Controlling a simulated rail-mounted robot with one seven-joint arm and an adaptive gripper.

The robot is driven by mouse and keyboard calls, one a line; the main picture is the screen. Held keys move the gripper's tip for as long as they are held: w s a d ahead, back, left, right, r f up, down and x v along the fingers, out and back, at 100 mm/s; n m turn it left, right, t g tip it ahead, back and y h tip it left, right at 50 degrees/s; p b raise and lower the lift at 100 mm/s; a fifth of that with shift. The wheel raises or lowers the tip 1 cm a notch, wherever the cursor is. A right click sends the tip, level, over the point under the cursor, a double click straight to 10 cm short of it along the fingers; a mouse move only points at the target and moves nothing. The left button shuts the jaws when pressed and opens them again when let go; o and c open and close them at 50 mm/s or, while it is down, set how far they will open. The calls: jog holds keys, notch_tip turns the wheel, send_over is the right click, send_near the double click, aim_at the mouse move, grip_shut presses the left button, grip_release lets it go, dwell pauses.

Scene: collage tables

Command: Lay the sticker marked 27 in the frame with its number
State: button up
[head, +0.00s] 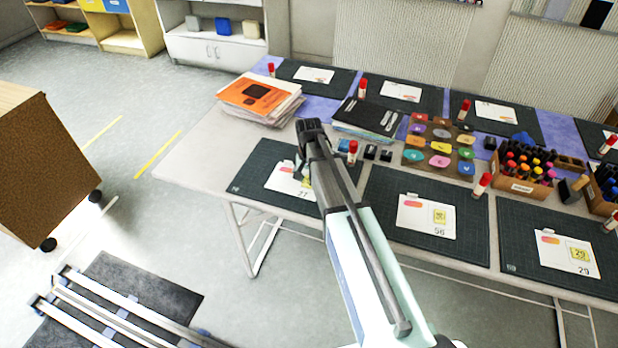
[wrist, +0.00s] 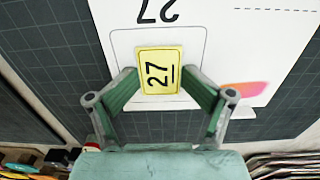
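The yellow sticker marked 27 (wrist: 159,72) sits between the fingertips of my gripper (wrist: 160,74), which touch its two sides. A bit of the sticker also shows beside my arm in the head view (head: 306,183). Below it is a white card (wrist: 110,14) with a printed 27 and an outlined frame (wrist: 199,36). In the wrist view the sticker appears inside the outline, its digits turned a quarter turn from the printed number. I cannot tell whether it rests on the card or hangs just above. My arm hides part of the card (head: 281,180) in the head view.
Cards marked 56 (head: 415,222) and 29 (head: 562,262) lie on dark mats to the right, with yellow stickers. A tray of coloured discs (head: 412,139), a marker box (head: 524,188), red-capped glue sticks (head: 481,184) and orange-topped papers (head: 256,97) stand behind.

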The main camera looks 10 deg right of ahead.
jog(key=shift+r, duration=0.1)
dwell(0.3)
jog(key=shift+r+p, duration=0.35)
jog(key=shift+r, duration=0.25)
notch_tip(320, 180, up, 12)
jog(key=b, duration=0.2)
jog(key=shift+b, duration=0.4)
